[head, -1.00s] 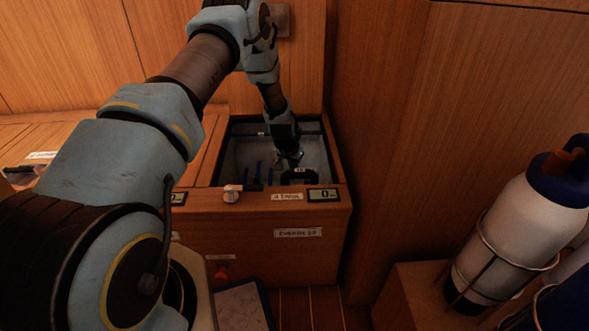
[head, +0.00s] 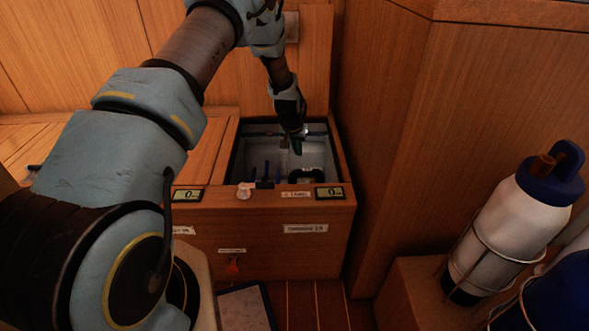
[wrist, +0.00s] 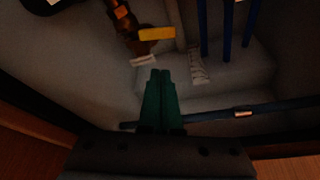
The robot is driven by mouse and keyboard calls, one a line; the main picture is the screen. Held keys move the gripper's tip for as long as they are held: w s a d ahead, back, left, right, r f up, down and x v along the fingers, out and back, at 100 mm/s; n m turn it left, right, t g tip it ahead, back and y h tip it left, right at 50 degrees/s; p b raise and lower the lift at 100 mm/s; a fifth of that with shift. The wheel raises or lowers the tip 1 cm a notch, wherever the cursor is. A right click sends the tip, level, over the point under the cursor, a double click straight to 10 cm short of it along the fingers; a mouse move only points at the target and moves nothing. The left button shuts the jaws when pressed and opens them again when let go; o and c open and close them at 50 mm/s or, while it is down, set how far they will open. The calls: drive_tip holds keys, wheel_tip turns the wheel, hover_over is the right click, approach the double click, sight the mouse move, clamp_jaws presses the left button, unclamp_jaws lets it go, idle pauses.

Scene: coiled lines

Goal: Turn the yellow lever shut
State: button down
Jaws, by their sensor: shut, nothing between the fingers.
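The yellow lever (wrist: 157,34) shows in the wrist view as a short flat bar on a brownish fitting (wrist: 128,25). It lies roughly crosswise in the picture. My gripper (wrist: 160,72) has its green fingers shut together with nothing between them, and their tips point toward the lever with a gap in the picture. In the head view my gripper (head: 297,146) reaches down into the open compartment (head: 234,160). The lever cannot be made out in the head view.
Blue upright rods (wrist: 227,28) stand beside the fitting, and a dark bar (wrist: 215,116) crosses near my fingers. A round black object (head: 306,175) sits in the compartment.

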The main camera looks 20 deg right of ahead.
wheel_tip(320, 180, down, 9)
drive_tip(key=w+a+n+b, duration=0.1)
drive_tip(key=w+n+b, duration=0.1)
drive_tip(key=b, duration=1)
drive_tip(key=shift+w+y, duration=0.35)
drive_tip(key=shift+y, duration=0.05)
drive_tip(key=shift+s+a+f+p, duration=0.1)
drive_tip(key=shift+s+a+p, duration=0.35)
drive_tip(key=shift+p, duration=0.45)
drive_tip(key=shift+s+a+p, duration=0.25)
drive_tip(key=shift+s+p, duration=0.35)
drive_tip(key=shift+p, duration=0.25)
